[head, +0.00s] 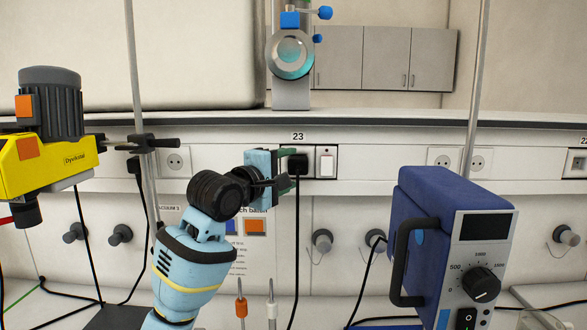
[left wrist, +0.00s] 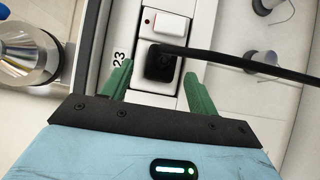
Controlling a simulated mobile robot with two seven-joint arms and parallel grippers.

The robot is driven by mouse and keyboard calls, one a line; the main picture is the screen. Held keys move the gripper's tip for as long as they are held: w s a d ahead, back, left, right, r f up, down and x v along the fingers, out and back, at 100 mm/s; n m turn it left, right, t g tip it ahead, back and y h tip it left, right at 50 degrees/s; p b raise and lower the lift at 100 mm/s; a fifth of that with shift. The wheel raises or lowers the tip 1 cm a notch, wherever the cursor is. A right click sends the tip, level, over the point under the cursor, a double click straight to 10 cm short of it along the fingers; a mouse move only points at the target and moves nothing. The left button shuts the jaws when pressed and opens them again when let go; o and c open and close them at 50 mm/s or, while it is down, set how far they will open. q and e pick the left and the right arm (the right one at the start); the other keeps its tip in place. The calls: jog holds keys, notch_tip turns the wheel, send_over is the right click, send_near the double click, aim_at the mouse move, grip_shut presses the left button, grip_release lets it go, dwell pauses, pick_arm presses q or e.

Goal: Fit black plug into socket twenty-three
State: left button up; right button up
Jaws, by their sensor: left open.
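The black plug (head: 298,163) is at the socket under the label 23 (head: 298,136), with its black cable hanging down. In the left wrist view the plug (left wrist: 161,64) sits against the white socket panel (left wrist: 139,74) and covers the socket's face. My left gripper (head: 287,168) is open, with its green fingers toward the wall. In the left wrist view the gripper (left wrist: 157,69) has one fingertip on each side of the plug, with visible gaps. I cannot tell whether the plug is fully seated. My right gripper is not in view.
A white switch (head: 326,161) is right beside the plug. A blue device (head: 440,215) with a black handle stands at the right front. A yellow stirrer (head: 45,160) is clamped to a rod at left. Other wall sockets (head: 445,161) and grey knobs line the wall.

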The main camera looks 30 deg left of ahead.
pick_arm(q)
jog(key=s, duration=0.4)
jog(key=shift+s+a, duration=0.15)
jog(key=shift+s, duration=0.2)
